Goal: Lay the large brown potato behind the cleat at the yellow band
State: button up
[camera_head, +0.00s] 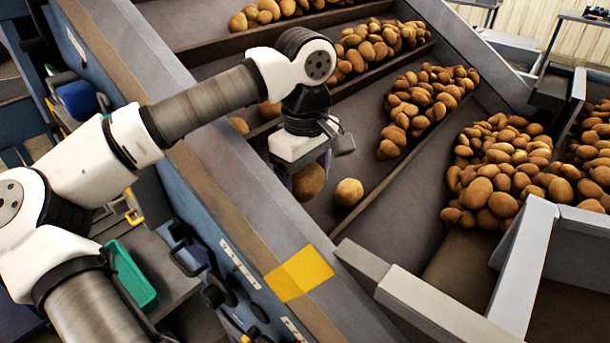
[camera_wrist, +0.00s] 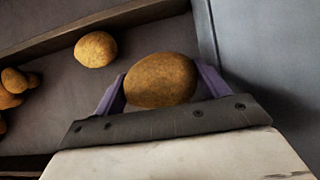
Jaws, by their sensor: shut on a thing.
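My gripper (camera_head: 299,172) is over the belt, close to its left side wall. Its purple fingers are shut on a large brown potato (camera_head: 309,183), which also shows in the wrist view (camera_wrist: 160,80) with a finger on each side. I cannot tell whether the held potato touches the belt.
A lighter loose potato (camera_head: 348,192) lies on the belt right of the held one, also in the wrist view (camera_wrist: 95,49). Heaps of potatoes (camera_head: 425,100) lie farther across the belt. The grey side wall (camera_wrist: 255,60) is close. Grey guide boards (camera_head: 440,305) stand at lower right.

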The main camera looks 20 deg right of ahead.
jog(key=shift+f, duration=0.35)
jog(key=o, duration=1.1)
jog(key=shift+o, duration=0.2)
